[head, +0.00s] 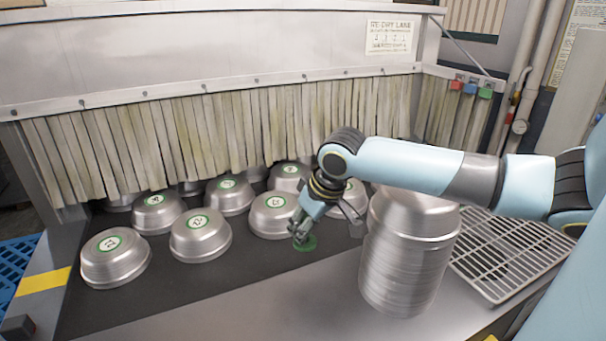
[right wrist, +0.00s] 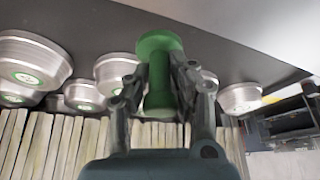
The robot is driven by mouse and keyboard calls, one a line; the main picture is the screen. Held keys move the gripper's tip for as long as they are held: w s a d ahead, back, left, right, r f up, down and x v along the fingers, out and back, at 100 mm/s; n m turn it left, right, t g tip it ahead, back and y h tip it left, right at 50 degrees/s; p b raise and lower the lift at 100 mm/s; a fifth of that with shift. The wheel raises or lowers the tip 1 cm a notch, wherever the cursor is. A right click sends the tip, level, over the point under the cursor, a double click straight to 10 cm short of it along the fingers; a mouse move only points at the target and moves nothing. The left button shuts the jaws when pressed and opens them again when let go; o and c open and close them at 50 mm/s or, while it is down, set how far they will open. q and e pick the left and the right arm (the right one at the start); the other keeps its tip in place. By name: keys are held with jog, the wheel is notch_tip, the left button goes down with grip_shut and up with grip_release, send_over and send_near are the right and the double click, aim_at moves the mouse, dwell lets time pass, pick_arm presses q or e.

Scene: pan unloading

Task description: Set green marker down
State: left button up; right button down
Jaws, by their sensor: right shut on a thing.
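The green marker (right wrist: 160,72) is a spool-shaped piece with a wider end, held upright between the fingers of my right gripper (right wrist: 161,82) in the right wrist view. In the head view my right gripper (head: 301,229) is over the dark belt, and the green marker (head: 305,243) shows at its fingertips, at or just above the belt surface. I cannot tell whether it touches. The marker is in front of the row of pans. My left gripper is not in view.
Several upturned metal pans (head: 200,243) with green-ringed labels sit on the dark belt (head: 180,282) before a strip curtain (head: 230,130). A tall pan stack (head: 402,270) stands right of my right gripper, beside a wire rack (head: 510,250). The belt's front part is bare.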

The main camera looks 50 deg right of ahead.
jog(key=shift+w+a+f, duration=0.45)
jog(key=shift+w, duration=0.05)
jog(key=w+f, duration=0.1)
jog(key=w, duration=0.1)
jog(key=w+a+f, duration=0.1)
jog(key=w+f, duration=0.1)
jog(key=w, duration=0.1)
jog(key=w+f, duration=0.2)
jog(key=w, duration=0.1)
jog(key=shift+w+a+f, duration=0.1)
jog(key=shift+w+a, duration=0.1)
jog(key=shift+w+f+b, duration=0.4)
jog(key=shift+f+b, duration=0.1)
jog(key=shift+b, duration=0.55)
jog(key=shift+w+a+f+b, duration=0.1)
jog(key=shift+w+b, duration=0.25)
notch_tip(320, 180, down, 4)
jog(key=b, duration=0.4)
jog(key=shift+b, duration=0.3)
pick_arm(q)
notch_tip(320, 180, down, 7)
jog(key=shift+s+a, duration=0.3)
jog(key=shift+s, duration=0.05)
